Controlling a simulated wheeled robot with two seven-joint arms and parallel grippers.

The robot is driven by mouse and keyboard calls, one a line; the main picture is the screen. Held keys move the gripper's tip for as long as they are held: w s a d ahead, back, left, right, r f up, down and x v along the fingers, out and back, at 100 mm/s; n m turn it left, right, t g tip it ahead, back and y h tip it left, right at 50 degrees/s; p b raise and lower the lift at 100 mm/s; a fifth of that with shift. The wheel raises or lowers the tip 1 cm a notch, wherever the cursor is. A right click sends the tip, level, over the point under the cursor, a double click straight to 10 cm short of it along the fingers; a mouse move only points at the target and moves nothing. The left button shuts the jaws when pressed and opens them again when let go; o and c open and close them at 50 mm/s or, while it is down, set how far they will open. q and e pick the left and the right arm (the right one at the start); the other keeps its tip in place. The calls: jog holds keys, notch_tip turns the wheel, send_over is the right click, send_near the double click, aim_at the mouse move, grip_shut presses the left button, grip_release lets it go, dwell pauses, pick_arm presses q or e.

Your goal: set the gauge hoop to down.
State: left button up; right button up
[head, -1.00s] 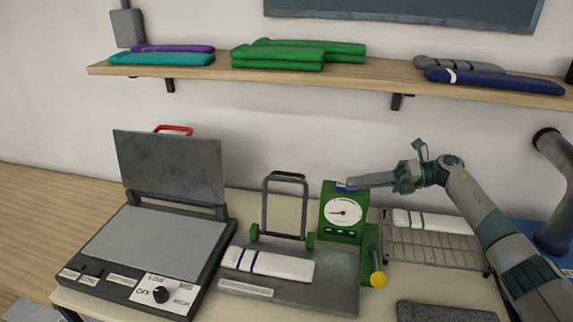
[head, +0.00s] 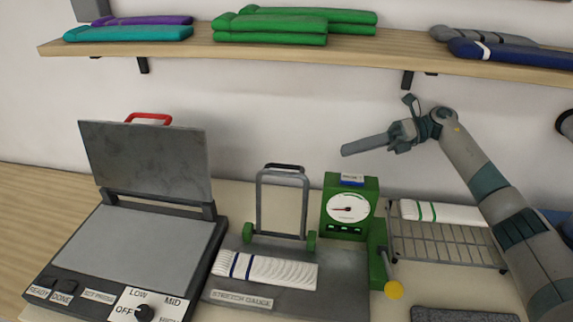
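The gauge hoop (head: 283,171) is a grey frame with a dark top bar. It stands upright between two green hinge blocks at the back of the grey stretch gauge base (head: 340,285). A white knitted piece with blue stripes (head: 265,270) lies flat on the base in front of the hoop. The green dial box (head: 349,207) stands right of the hoop, with a yellow-knobbed crank (head: 393,289) at its side. My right gripper (head: 344,151) is above the dial box, pointing left, apart from the hoop. Its fingers overlap in this view, so its opening is unclear. My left gripper is out of view.
An open press (head: 150,240) with a raised lid and red handle stands at the left. A wire rack (head: 445,245) with a white, green-striped roll is at the right. A wooden shelf (head: 300,50) with coloured rolls hangs above. A dark grey pad (head: 465,314) lies at the front right.

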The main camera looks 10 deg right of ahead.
jog(key=p, duration=0.8)
send_near(287, 167)
jog(key=x, duration=0.8)
jog(key=shift+w+f, duration=0.1)
jog(key=shift+w, duration=0.15)
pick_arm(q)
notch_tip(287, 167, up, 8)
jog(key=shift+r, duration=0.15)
pick_arm(e)
jog(key=shift+x, duration=0.95)
jog(key=shift+f, duration=0.15)
jog(key=shift+c, duration=0.6)
grip_shut()
